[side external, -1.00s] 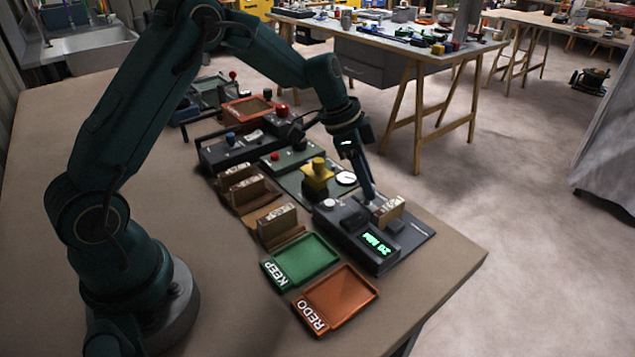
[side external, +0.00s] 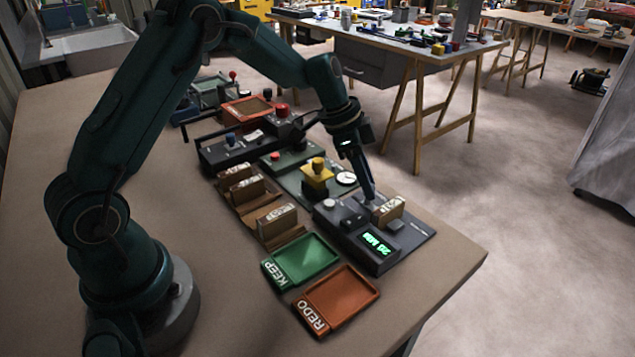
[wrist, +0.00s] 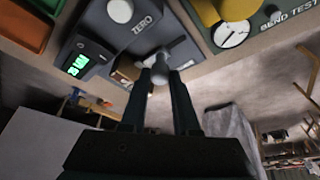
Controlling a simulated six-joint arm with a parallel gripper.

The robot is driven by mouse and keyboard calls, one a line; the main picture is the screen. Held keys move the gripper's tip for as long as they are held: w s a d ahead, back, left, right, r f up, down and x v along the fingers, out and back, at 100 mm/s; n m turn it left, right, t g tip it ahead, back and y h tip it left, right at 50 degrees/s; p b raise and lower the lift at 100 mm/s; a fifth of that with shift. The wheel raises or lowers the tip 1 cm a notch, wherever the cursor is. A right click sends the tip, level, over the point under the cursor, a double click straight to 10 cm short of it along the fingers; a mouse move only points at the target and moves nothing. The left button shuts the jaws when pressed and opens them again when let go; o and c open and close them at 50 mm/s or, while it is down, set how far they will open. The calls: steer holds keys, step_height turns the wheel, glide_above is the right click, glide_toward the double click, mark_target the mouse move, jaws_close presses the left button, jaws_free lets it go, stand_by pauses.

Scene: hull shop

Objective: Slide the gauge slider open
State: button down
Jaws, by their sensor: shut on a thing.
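The gauge (side external: 327,222) is a dark grey box with a lit green display (side external: 377,244) and a pale round button. The button is marked ZERO in the wrist view (wrist: 120,11). My gripper (side external: 371,198) reaches down to the gauge from above. In the wrist view its fingers (wrist: 160,76) are closed around the grey slider knob (wrist: 160,63), which they partly hide. A tan block (side external: 391,209) stands on the gauge right beside the fingers. It is partly hidden behind them in the wrist view. I cannot tell whether the block touches the slider's jaw.
A green KEEP tray (side external: 325,262) and an orange REDO tray (side external: 372,292) lie in front of the gauge. A brown rack (side external: 245,213) with tan blocks stands left. A bend tester with a yellow part (side external: 316,178) stands behind. The table's right edge is near the gauge.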

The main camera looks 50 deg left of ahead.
steer(key=shift+a, duration=1.1)
steer(key=c, duration=0.7)
jaws_free()
steer(key=shift+o, duration=0.2)
steer(key=shift+r, duration=0.15)
steer(key=v, duration=0.5)
